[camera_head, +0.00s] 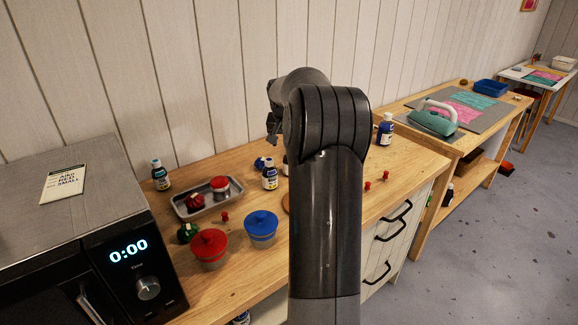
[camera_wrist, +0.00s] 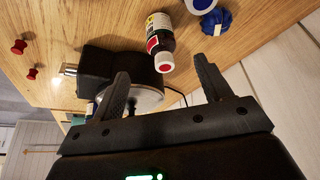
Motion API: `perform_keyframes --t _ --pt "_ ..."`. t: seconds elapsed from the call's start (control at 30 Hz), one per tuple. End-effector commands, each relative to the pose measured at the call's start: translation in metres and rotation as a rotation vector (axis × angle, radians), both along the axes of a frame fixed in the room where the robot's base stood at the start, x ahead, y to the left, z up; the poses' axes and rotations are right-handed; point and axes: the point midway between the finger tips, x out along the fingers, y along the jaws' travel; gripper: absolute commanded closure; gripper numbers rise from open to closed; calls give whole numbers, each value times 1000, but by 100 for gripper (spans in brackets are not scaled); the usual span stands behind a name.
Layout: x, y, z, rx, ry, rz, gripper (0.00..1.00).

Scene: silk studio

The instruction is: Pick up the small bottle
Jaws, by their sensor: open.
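In the wrist view a small dark bottle (camera_wrist: 160,36) with a white and red label shows its round red-and-white cap toward me. It is beyond my fingertips, between their lines, and apart from them. My gripper (camera_wrist: 163,82) is open and empty. In the head view my gripper is mostly hidden behind my arm. Several small dark bottles show there: one at the wall (camera_head: 160,176), one beside the tray (camera_head: 269,176), and one farther right (camera_head: 385,130). I cannot tell which of them, if any, is the one in the wrist view.
A metal tray (camera_head: 186,212) holds red items. A red-lidded pot (camera_head: 208,250) and a blue-lidded pot (camera_head: 261,229) stand in front. A microwave (camera_head: 140,270) is at left. In the wrist view, a crumpled blue thing (camera_wrist: 216,20) and red pins (camera_wrist: 18,46) lie on the wood.

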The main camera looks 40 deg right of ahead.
Motion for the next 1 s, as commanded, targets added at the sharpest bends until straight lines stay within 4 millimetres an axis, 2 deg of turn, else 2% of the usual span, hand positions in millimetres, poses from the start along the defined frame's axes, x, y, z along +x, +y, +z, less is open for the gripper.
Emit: perform_keyframes --t 0.17,0.4,0.57,0.8,1.0 --pt "3 -7 -14 2 2 -5 29" --pt "14 -17 -48 2 1 -4 29" --pt "19 -21 -60 1 1 -3 29" --pt "31 -32 -88 3 0 -4 29" --pt "34 -35 -99 0 0 -4 29"
